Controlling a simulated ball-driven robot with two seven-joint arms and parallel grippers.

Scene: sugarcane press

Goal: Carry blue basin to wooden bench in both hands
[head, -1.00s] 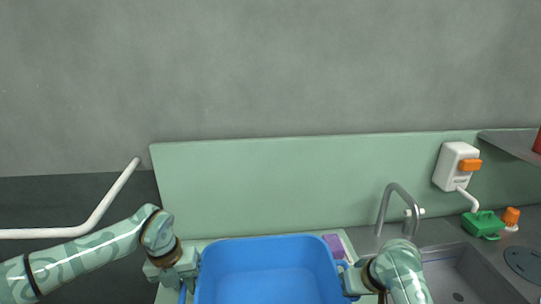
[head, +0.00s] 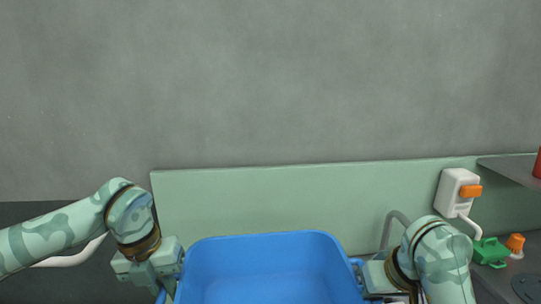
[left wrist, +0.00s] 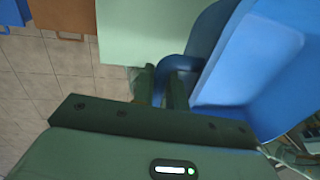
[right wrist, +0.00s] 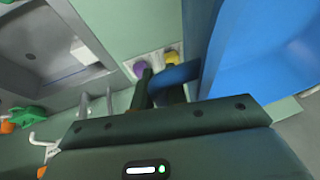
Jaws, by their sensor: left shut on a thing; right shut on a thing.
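The blue basin (head: 272,270) is at the bottom middle of the head view, its lower part cut off by the frame edge. It looks empty and roughly level. My left gripper (head: 163,290) is shut on the basin's left handle, which shows between the fingers in the left wrist view (left wrist: 163,82). My right gripper (head: 366,280) is at the right handle. In the right wrist view my right gripper (right wrist: 160,85) is shut on that blue handle (right wrist: 180,74). I cannot make out the wooden bench for certain in any view.
A pale green splashback (head: 300,205) stands behind the basin. A tap (head: 392,225), a white wall box (head: 458,192) and a green item (head: 490,252) are at the right. The right wrist view shows a sink (right wrist: 45,45) and purple (right wrist: 141,69) and yellow (right wrist: 172,57) items.

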